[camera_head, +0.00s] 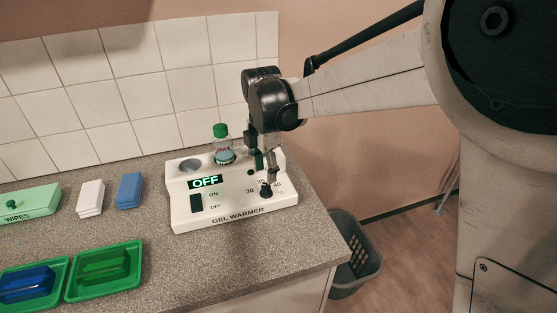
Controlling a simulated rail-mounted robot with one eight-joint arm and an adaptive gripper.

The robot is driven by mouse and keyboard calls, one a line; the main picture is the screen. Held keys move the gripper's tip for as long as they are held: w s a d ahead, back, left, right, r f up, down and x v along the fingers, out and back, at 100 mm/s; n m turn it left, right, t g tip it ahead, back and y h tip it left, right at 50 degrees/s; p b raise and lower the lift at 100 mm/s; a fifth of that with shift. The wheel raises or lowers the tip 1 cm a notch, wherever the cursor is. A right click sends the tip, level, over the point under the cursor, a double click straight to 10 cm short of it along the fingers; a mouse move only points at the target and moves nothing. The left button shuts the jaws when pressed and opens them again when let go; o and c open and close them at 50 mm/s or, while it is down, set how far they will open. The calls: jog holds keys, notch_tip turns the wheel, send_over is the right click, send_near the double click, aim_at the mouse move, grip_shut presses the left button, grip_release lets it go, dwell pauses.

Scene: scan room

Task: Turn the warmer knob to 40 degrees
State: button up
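The white gel warmer (232,216) stands on the counter near its right end. Its small display (205,182) reads OFF. A black rocker switch (196,203) sits below the display, beside the marks ON and OFF. The black warmer knob (267,191) is at the front right of the panel, with marks 30, 35 and 40 around it. My gripper (268,172) points down just above and behind the knob. Its fingers look apart, but I cannot tell if they touch the knob. Where the knob points is too small to tell.
A bottle with a green cap (221,140) sits in one warmer well; the other well (190,165) is empty. Left are a wipes box (30,203), white (91,197) and blue (129,190) stacks, and green trays (128,285). A grey basket (355,262) stands on the floor.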

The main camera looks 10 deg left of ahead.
aim_at(266, 185)
notch_tip(266, 185, down, 6)
jog(key=shift+r, duration=0.15)
dwell(0.3)
grip_shut()
